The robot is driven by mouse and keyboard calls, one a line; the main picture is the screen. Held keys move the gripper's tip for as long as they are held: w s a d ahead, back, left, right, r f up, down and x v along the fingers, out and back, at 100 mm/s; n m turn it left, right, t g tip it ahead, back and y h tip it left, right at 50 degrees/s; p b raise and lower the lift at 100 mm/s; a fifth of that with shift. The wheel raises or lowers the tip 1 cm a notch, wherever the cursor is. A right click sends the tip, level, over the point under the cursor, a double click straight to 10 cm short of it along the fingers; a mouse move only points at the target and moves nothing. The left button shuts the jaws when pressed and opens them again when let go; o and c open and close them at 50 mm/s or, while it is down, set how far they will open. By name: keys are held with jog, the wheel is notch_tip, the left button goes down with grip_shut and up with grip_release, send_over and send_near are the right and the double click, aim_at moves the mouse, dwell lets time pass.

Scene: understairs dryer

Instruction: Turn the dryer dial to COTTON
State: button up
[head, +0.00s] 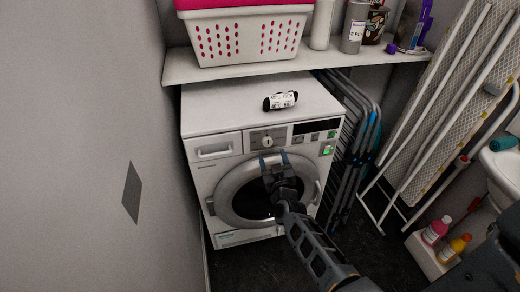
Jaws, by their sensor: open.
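The white dryer (220,178) stands against the back wall under a shelf. Its dial (267,142) is a small round knob on a grey panel, left of the dark display (317,126). The dial's labels are too small to read, so its setting cannot be told. My gripper (273,160) is open and empty. Its two fingers point up in the picture, in front of the round door's upper rim, a little below the dial. The fingers look apart from the dial, but the depth gap is hard to judge. The arm and gripper hide part of the door.
A dark roll with a white label (284,100) lies on the dryer top. The shelf (230,68) above holds a white basket (250,35) and bottles. A folded drying rack (360,140) and ironing board (440,110) stand right. The wall (90,120) is close at left.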

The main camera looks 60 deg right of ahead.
aim_at(268, 144)
jog(key=x, duration=0.6)
jog(key=shift+w+d, duration=0.15)
jog(key=shift+d, duration=0.15)
jog(key=shift+c, duration=0.2)
jog(key=c, duration=1)
jog(key=shift+m, duration=0.4)
jog(key=m, duration=0.3)
jog(key=shift+b, duration=0.3)
jog(key=shift+m+y+b, duration=0.3)
jog(key=shift+m+b, duration=0.05)
jog(key=shift+m, duration=2.05)
